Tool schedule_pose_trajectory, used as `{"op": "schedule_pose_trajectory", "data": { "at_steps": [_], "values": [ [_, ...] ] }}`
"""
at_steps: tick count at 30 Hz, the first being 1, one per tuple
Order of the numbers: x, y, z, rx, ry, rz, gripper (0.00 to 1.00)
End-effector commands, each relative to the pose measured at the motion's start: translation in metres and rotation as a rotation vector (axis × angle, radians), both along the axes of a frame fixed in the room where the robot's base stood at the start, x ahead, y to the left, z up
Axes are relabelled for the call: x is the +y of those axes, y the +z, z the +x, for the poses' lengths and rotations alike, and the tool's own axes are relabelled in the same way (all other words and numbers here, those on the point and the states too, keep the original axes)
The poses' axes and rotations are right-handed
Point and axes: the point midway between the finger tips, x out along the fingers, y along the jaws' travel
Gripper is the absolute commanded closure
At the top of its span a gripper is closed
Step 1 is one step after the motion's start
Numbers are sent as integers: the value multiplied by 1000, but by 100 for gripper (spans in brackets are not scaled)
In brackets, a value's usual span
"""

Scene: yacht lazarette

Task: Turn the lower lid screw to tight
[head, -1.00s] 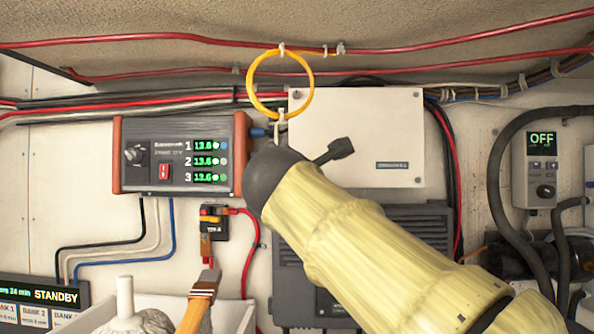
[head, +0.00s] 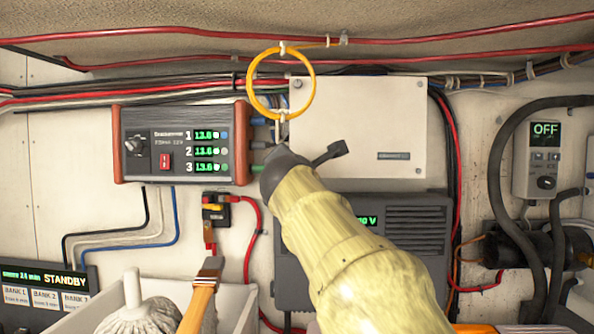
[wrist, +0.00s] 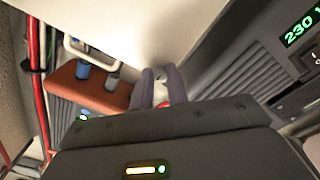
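The white lid (head: 355,130) of a wall box is in the middle of the head view, with one screw (head: 297,84) at its upper left corner. The lower left corner of the lid is hidden behind my gripper (head: 275,160), so I cannot see the lower screw in the head view. In the wrist view my gripper's two dark fingers (wrist: 161,75) point at the pale lid (wrist: 180,35), with a narrow gap between them. A small red spot (wrist: 162,104) shows at their base. I cannot tell whether they hold the screw.
A battery isolator box (head: 180,145) with green readouts is close left of my gripper. An orange cable loop (head: 312,83) hangs above. A dark ribbed unit (head: 410,245) sits below the lid. A white bin (head: 238,305) with a brush (head: 205,285) stands lower left.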

Motion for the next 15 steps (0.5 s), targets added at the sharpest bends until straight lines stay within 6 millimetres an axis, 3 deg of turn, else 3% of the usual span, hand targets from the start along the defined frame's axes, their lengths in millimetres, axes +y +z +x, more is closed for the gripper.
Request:
{"op": "schedule_pose_trajectory", "data": {
  "at_steps": [2, 15],
  "values": [
    [1, -1, 0, 1, 0, 0, 100],
    [2, -1, 0, 0, 1, 43, 100]
  ]
}}
